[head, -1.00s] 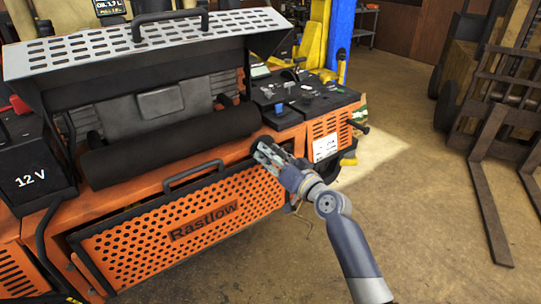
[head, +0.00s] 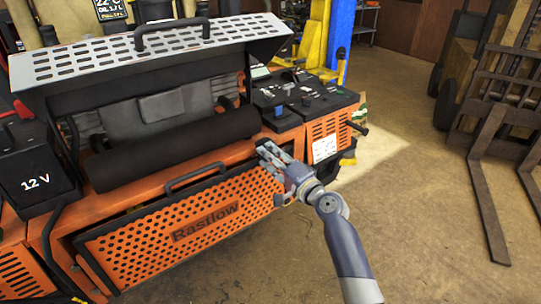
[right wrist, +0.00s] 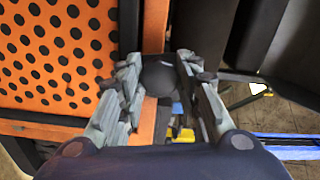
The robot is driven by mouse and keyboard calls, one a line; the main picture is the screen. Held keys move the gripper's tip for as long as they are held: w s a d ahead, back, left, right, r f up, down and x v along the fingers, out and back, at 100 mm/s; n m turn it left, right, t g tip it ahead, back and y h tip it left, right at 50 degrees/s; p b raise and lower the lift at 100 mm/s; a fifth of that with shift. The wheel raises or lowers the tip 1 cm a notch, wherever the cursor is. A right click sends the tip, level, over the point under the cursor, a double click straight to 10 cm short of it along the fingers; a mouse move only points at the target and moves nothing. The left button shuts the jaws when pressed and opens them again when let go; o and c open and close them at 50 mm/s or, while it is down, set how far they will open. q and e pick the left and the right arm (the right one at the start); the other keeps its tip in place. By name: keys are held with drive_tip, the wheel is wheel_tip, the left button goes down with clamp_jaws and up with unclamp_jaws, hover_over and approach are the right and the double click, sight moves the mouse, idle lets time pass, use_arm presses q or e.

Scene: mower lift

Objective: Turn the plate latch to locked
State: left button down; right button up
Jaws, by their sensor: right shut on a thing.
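The orange perforated plate marked "Rastlow" (head: 155,242) stands upright on the front of the orange machine, with a black handle (head: 193,174) on its top edge. My right gripper (head: 266,148) is at the plate's upper right corner. In the right wrist view its two grey fingers (right wrist: 160,74) are closed on the black rounded latch knob (right wrist: 158,80), beside the orange perforated plate (right wrist: 55,50). In the head view the fingers cover most of the latch, and its exact angle cannot be told. My left gripper is in neither view.
A raised perforated hood (head: 150,48) and a black roller (head: 175,147) sit above the plate. A 12 V battery box (head: 32,175) stands at the left. A forklift (head: 500,110) with low forks is at the right. The floor between is clear.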

drive_tip(key=shift+m+p, duration=0.3)
drive_tip(key=shift+m, duration=0.7)
drive_tip(key=shift+f, duration=0.1)
drive_tip(key=o, duration=1.1)
drive_tip(key=v, duration=1.2)
